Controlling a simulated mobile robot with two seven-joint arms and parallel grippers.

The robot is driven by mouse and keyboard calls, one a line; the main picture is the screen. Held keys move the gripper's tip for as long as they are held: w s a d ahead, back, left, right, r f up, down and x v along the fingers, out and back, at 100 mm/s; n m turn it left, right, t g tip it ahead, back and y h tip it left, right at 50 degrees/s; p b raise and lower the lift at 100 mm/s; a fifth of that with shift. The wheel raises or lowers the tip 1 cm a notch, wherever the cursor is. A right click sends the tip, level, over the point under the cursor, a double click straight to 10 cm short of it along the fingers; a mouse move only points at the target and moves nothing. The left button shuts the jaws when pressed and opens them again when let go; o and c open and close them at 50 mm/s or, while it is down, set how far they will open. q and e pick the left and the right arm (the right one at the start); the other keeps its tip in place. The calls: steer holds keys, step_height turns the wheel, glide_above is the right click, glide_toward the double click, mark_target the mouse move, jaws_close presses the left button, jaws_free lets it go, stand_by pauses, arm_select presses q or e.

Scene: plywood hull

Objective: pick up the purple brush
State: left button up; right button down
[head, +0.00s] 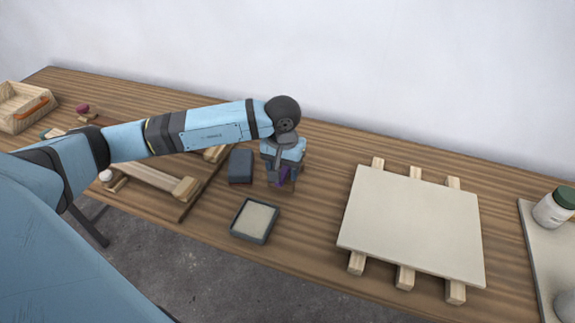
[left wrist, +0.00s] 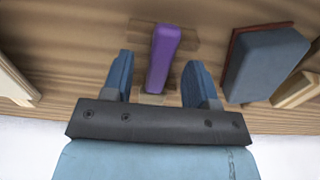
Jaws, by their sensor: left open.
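The purple brush (left wrist: 163,55) lies between the two open fingers of my left gripper (left wrist: 160,78) in the left wrist view, with a gap on each side. In the head view only a small purple part of the brush (head: 284,175) shows under my left gripper (head: 281,183), which points down over the workbench. The rest of the brush is hidden by the gripper. I cannot tell from these views whether the fingers reach down to the height of the brush. My right gripper is in neither view.
A dark grey block (head: 241,166) stands close left of the gripper. A shallow tray (head: 236,229) is in front of it. A pale board (head: 412,222) rests on wooden strips to the right. A wooden frame (head: 150,178) lies under my left arm. The workbench (head: 315,215) is clear before the board.

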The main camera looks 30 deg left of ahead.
arm_select(q)
steer(key=shift+f, duration=0.2)
jaws_close()
steer(key=shift+r, duration=0.1)
